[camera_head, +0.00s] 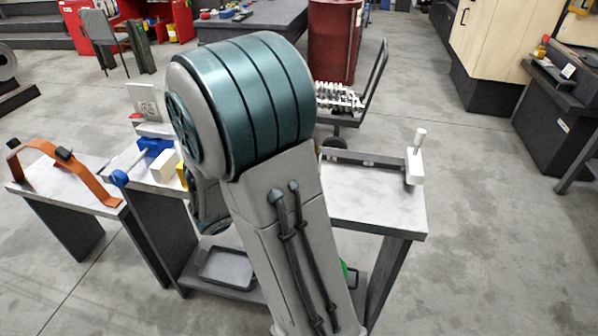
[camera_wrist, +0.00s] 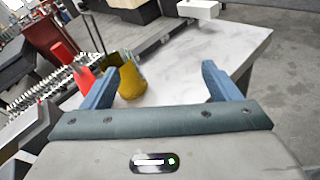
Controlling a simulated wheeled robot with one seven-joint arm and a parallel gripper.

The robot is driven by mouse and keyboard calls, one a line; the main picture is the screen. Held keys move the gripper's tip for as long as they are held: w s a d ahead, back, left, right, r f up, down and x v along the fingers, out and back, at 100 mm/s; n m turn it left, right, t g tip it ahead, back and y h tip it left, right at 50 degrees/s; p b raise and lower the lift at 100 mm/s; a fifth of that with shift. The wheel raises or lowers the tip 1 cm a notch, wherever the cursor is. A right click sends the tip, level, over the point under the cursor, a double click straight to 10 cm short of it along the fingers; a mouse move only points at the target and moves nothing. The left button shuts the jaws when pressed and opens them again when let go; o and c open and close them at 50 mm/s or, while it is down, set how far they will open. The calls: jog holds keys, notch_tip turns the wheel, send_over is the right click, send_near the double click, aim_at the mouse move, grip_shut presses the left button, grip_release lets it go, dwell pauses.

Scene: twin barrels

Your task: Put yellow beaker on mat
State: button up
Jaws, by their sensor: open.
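The yellow beaker (camera_wrist: 131,82) stands on the pale tabletop (camera_wrist: 190,60) in the wrist view. It lies near my left finger, which covers part of it. My gripper (camera_wrist: 168,70) is open, with its two blue fingers wide apart and nothing held between them. In the head view my arm hides the gripper and the beaker. I cannot make out a mat for certain in either view.
Red items (camera_wrist: 86,78) sit left of the beaker. A white-handled clamp (camera_head: 415,165) is at the table's right end. An orange strap piece (camera_head: 70,172) lies on the left bench. A dark tray (camera_head: 227,266) is on the lower shelf.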

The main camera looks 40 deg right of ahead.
jog(key=w+f+n+t, duration=0.1)
jog(key=w+f+n+t+b, duration=0.1)
jog(key=w+n, duration=0.1)
jog(key=w+a+f+n+t+h, duration=0.1)
jog(key=w+t, duration=0.1)
jog(key=shift+w+n, duration=0.2)
jog(key=shift+n, duration=0.2)
jog(key=shift+w+d, duration=0.15)
jog(key=shift+w, duration=0.1)
jog(key=x, duration=0.7)
jog(key=shift+w+r, duration=0.1)
jog(key=shift+p+x, duration=0.35)
jog(key=shift+x, duration=2.9)
jog(key=c, duration=1.4)
jog(key=shift+c, duration=0.2)
jog(key=shift+r, duration=0.1)
